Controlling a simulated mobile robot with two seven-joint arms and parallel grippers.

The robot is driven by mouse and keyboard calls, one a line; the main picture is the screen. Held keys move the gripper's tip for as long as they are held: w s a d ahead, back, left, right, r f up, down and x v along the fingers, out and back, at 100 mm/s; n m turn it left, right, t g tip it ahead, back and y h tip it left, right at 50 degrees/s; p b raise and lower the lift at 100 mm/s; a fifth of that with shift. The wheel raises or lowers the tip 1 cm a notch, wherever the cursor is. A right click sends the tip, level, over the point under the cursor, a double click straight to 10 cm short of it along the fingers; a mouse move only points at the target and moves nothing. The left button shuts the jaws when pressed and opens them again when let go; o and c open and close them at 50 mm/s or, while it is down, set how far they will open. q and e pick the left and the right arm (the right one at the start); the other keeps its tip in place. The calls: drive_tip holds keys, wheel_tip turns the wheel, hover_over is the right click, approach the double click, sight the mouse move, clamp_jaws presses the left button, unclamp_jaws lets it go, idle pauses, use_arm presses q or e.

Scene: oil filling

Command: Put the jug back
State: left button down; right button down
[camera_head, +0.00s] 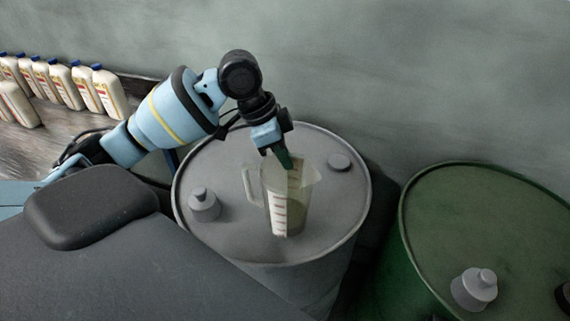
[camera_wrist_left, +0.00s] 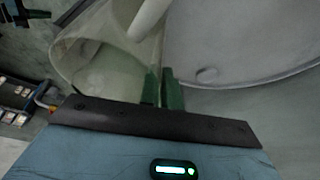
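The jug (camera_head: 285,203) is translucent with red and white markings and a handle on its left side. It is upright over the top of the grey drum (camera_head: 225,160); whether its base touches the lid I cannot tell. My left gripper (camera_head: 287,165) reaches down to the jug's rim from above. In the left wrist view its two green fingers (camera_wrist_left: 162,92) are close together with the wall of the jug (camera_wrist_left: 100,62) between them. My right gripper does not show.
The grey drum has a raised cap (camera_head: 204,204) at left and a flat cap (camera_head: 340,162) at back right. A green drum (camera_head: 500,215) with a grey cap (camera_head: 474,288) stands at right. Several white bottles (camera_head: 65,85) stand on a wooden surface at left. A wall is behind.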

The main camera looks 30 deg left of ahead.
use_arm(q)
drive_tip(key=shift+w+a+f, duration=0.15)
drive_tip(key=shift+w+f, duration=0.05)
drive_tip(key=shift+f, duration=0.65)
drive_tip(key=shift+w+a+f, duration=0.15)
drive_tip(key=shift+w+f, duration=0.05)
drive_tip(key=shift+f, duration=0.75)
drive_tip(key=c, duration=1.6)
unclamp_jaws()
drive_tip(key=v, duration=1.2)
drive_tip(key=shift+p, duration=0.4)
